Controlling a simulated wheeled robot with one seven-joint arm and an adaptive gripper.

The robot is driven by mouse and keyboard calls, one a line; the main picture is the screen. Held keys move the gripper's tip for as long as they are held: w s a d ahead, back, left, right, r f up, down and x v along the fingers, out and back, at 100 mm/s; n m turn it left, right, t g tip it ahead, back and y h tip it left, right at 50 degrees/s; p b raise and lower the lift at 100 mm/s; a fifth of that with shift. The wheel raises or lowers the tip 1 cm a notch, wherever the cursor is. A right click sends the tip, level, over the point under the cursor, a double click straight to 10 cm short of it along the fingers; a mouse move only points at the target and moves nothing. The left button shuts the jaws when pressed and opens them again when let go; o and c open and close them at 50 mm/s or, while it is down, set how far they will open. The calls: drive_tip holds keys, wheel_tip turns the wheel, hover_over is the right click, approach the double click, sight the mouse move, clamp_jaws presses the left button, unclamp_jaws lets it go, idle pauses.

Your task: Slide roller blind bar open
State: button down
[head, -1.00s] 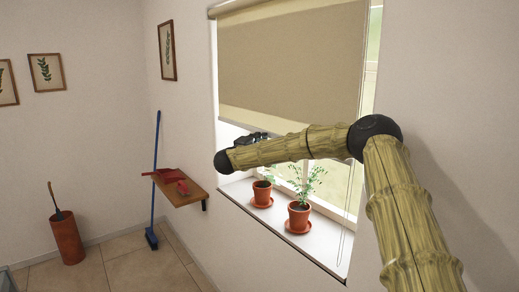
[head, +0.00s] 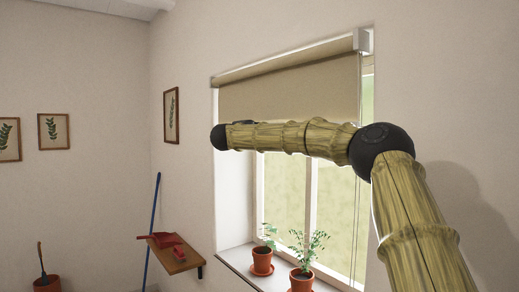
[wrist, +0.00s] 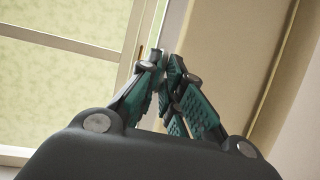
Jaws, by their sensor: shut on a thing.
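The roller blind (head: 290,95) is beige and covers the upper part of the window in the head view. Its bottom edge is hidden there behind my arm. In the wrist view the blind fabric (wrist: 232,50) fills the right, with the pale bar (wrist: 178,22) along its edge, beside the window pane. My gripper (wrist: 166,56) has its teal-padded fingers drawn together at the bar and is shut on it. The exact contact is partly hidden by the fingers. In the head view my gripper is mostly hidden behind my arm.
Potted plants (head: 262,262) stand on the white windowsill (head: 236,260) below. A thin cord hangs at the window's right side. A small wooden shelf (head: 183,262) with a red dustpan and a blue-handled broom (head: 152,225) are at left. Lower window (head: 285,190) is uncovered.

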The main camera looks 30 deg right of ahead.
sight(266, 117)
drive_tip(key=shift+r, duration=1.9)
drive_tip(key=c, duration=1.6)
unclamp_jaws()
drive_tip(key=v, duration=1.2)
drive_tip(key=shift+f, duration=0.1)
